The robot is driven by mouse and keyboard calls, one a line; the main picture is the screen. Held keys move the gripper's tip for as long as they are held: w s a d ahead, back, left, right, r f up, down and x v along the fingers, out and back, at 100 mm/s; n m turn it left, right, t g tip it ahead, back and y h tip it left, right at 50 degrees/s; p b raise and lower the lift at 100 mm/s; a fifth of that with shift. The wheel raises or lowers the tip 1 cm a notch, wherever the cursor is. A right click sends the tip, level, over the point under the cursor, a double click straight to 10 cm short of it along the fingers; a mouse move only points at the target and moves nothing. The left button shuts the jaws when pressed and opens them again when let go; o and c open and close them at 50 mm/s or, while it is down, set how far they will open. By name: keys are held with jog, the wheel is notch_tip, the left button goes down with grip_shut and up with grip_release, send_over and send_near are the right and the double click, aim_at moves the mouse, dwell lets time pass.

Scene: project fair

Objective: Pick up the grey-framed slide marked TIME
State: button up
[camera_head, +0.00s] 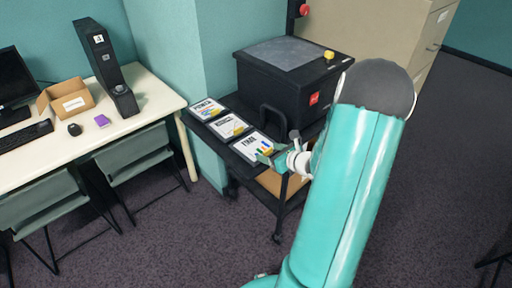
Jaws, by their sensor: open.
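Three flat slides with dark lettering lie in a row on the black cart. The nearest slide (247,145) has a pale face with coloured bars, and its lettering looks like TIME but is too small to read surely. The middle slide (227,126) and the far slide (206,109) lie behind it to the left. My gripper (267,158) is open at the near right edge of the nearest slide and hides part of it. I cannot tell whether it touches the slide.
The black cart (232,139) also carries a big black box (290,85) with a grey top and a curved handle (274,121). A cream desk (150,103) with chairs stands left, and a filing cabinet (395,30) behind. Carpet is free at the right.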

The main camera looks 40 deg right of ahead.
jog(key=shift+c, duration=0.3)
jog(key=c, duration=1.1)
jog(key=shift+r, duration=0.15)
